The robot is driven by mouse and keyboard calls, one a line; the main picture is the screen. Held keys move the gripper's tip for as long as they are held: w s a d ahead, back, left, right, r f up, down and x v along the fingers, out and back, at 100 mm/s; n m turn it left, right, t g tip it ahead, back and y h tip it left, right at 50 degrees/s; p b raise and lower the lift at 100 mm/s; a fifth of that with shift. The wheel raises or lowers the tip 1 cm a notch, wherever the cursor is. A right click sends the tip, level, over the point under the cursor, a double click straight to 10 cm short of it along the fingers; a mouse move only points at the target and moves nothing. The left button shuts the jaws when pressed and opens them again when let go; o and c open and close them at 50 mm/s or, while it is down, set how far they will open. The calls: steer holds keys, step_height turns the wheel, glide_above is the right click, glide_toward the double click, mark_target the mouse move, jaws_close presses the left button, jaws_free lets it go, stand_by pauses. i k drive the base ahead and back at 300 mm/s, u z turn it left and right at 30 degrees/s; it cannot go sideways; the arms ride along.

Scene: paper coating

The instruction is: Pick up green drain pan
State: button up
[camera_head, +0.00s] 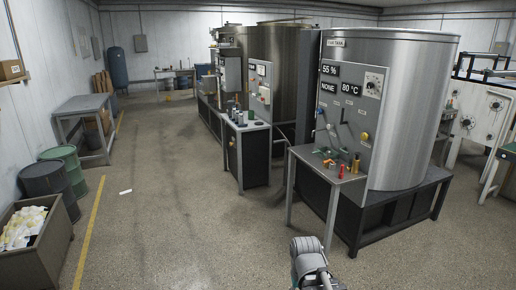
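I cannot make out a green drain pan for certain. Small green and orange items (325,153) lie on the metal side table (318,171) in front of the near tank, too small to identify. A red object (341,171) and a yellow-brown one (356,164) stand near them. A grey part of my arm shows at the bottom edge, in front of that table and apart from it. My gripper's fingers are not in view.
The near steel tank (414,100) stands on a dark base (400,212). A second small table (244,124) holds bottles. Dark and green drums (66,160) and an open bin (50,245) line the left.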

mark_target(321, 153)
steer(key=u, duration=0.1)
steer(key=i, duration=3.5)
steer(key=z, duration=0.25)
